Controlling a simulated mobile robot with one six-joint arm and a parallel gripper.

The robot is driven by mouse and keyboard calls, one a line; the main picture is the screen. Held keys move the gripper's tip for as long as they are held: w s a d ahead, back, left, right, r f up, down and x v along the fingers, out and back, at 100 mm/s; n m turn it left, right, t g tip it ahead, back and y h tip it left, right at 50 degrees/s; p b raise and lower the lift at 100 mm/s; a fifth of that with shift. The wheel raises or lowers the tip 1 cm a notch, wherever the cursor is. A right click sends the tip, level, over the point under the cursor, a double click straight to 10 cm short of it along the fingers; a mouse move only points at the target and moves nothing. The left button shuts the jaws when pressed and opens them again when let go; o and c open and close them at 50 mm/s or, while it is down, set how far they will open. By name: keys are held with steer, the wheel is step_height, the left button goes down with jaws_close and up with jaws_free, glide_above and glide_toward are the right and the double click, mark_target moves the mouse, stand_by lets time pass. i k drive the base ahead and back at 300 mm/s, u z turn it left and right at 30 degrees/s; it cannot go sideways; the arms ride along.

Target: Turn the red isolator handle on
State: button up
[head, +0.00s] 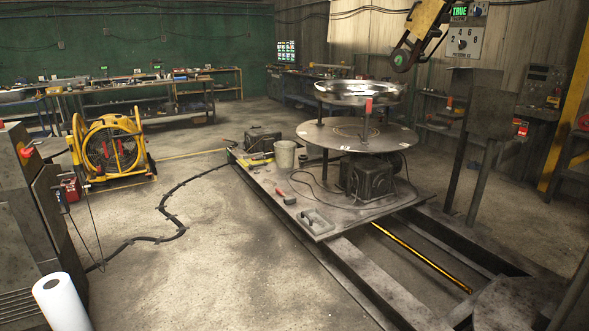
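I cannot single out the red isolator handle for certain at this size. Several small red parts show in the head view. A red-orange knob (26,152) sits on the dark cabinet (18,220) at the left edge. A small red and white part (521,128) shows at the right, beside the grey upright plate. Another red part (584,122) is cut by the right edge. Whether any of these is the handle, and its position, I cannot tell. My gripper is not in view.
A shiny dish (358,91) stands above a round turntable (343,144) on a steel bench (265,178) with tools. A yellow arm (428,24) hangs over it. A yellow fan (108,150), a black cable (166,208) and a white roll (60,300) are left.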

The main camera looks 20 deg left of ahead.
mark_target(25, 153)
steer(key=u, duration=0.45)
steer(key=i, duration=0.7)
steer(key=u, duration=0.8)
steer(key=i, duration=0.6)
steer(key=u, duration=0.85)
steer(key=i, duration=0.95)
steer(key=z, duration=4.15)
steer(key=i, duration=0.1)
steer(key=u, duration=2.6)
